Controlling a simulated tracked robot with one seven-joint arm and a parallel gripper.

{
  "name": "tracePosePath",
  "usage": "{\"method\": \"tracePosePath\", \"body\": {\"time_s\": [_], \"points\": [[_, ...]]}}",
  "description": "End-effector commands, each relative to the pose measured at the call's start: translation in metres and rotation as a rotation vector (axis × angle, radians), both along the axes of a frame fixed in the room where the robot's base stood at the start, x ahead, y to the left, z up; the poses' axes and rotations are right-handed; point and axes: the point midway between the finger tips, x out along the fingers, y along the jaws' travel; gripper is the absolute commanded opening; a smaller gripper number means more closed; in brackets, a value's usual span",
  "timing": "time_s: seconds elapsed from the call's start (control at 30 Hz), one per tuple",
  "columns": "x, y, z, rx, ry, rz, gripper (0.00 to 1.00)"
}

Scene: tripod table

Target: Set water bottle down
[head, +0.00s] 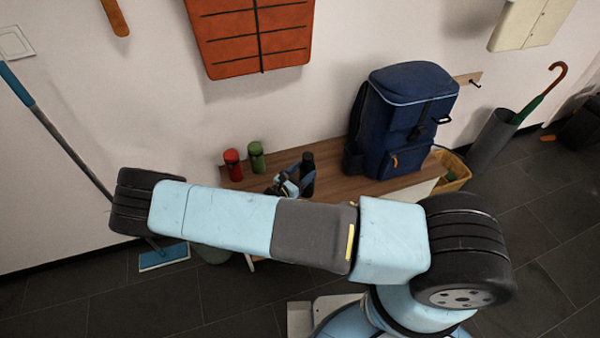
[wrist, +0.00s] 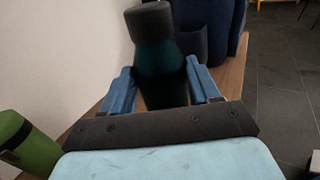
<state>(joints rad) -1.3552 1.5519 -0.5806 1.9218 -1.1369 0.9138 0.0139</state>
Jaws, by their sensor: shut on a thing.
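The water bottle (head: 308,172) is dark with a black cap. In the head view it stands upright at the wooden bench, beside my gripper (head: 291,184). In the wrist view the bottle (wrist: 160,60) is dark teal and sits between the two blue fingers of my gripper (wrist: 162,88), which is shut on it. The bottle's lower part is hidden by my gripper, so I cannot tell whether its base touches the bench (head: 335,170).
A red bottle (head: 233,163) and a green bottle (head: 256,158) stand on the bench's left end. A navy backpack (head: 400,120) stands on its right part. The wall is close behind. A yellow basket (head: 455,172) and an umbrella stand (head: 490,140) are farther right.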

Motion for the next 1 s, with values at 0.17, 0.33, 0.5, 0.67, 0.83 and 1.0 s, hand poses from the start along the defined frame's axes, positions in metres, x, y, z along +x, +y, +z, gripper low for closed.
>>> {"method": "tracePosePath", "body": {"time_s": [0.17,0.33,0.5,0.67,0.83,1.0], "points": [[0.0001,0.0001,-0.0021,0.000,-0.001,0.000,0.00],[0.0001,0.0000,-0.0033,0.000,-0.001,0.000,0.00],[-0.0001,0.0000,-0.0042,0.001,-0.001,0.000,0.74],[-0.0001,0.0000,-0.0042,0.001,-0.001,0.000,0.87],[-0.0001,-0.0001,-0.0041,0.001,-0.001,0.000,0.87],[-0.0042,0.0046,-0.0026,0.002,-0.001,0.001,0.87]]}}
